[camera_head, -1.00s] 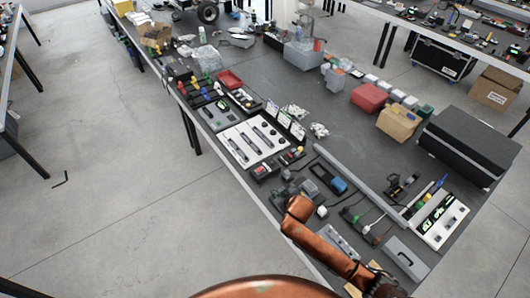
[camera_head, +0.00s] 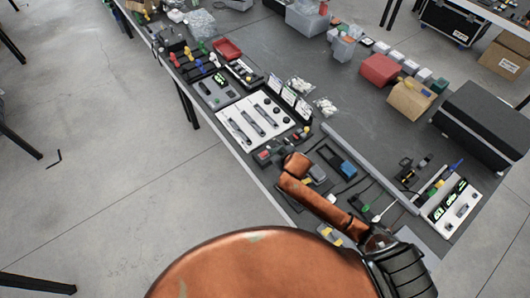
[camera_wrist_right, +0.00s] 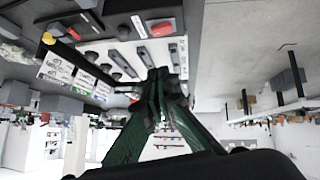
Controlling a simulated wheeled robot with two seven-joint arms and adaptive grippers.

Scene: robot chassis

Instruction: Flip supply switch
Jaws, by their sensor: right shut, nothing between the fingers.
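A low dark box with a red part (camera_head: 264,154) lies at the near end of the white slider panel (camera_head: 255,122) in the head view. The red part also shows at the top of the right wrist view (camera_wrist_right: 162,29). I cannot tell for certain that it is the supply switch, nor its position. My right gripper (camera_wrist_right: 163,82) has dark green fingers that meet at the tips, with nothing held. In the wrist view the fingertips overlap the slider panel; contact cannot be judged. In the head view my orange arm hides the fingers. My left gripper is not seen.
Several white cards (camera_head: 288,96) stand beside the slider panel. A blue-and-black device (camera_head: 347,169) and a long grey rail (camera_head: 368,163) lie right of my arm. A black case (camera_head: 484,127) stands further right. The table's left edge borders open floor (camera_head: 110,190).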

